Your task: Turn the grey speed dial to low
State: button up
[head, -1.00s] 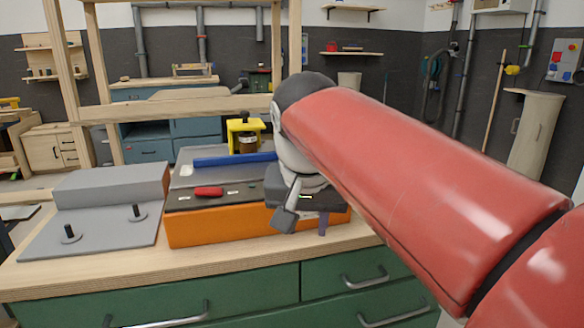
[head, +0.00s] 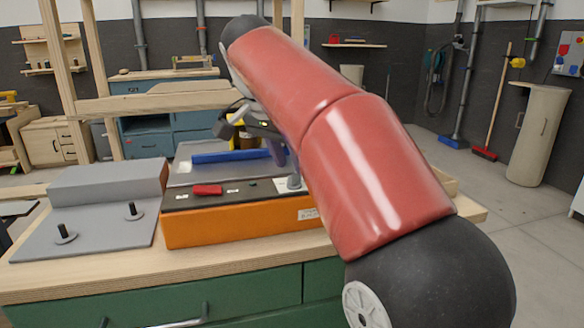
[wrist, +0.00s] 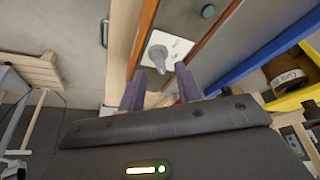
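The grey speed dial (head: 294,182) sits on a white plate at the right end of the black panel of the orange machine (head: 240,226). In the wrist view the dial (wrist: 158,58) is a light grey knob with a narrower handle, just beyond the fingertips. The markings on its plate are too small to read. My gripper (head: 279,155) is above and behind the panel, close to the dial's upper left. I see no contact with the dial.
A red switch (head: 207,190) is on the panel's left part, and a blue bar (head: 232,157) lies behind it. A grey block-shaped fixture with two black knobs (head: 100,205) stands to the left. A yellow part (wrist: 296,92) is near the gripper's right side.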

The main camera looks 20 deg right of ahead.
aim_at(295, 180)
jog(key=shift+x, duration=1.3)
grip_shut()
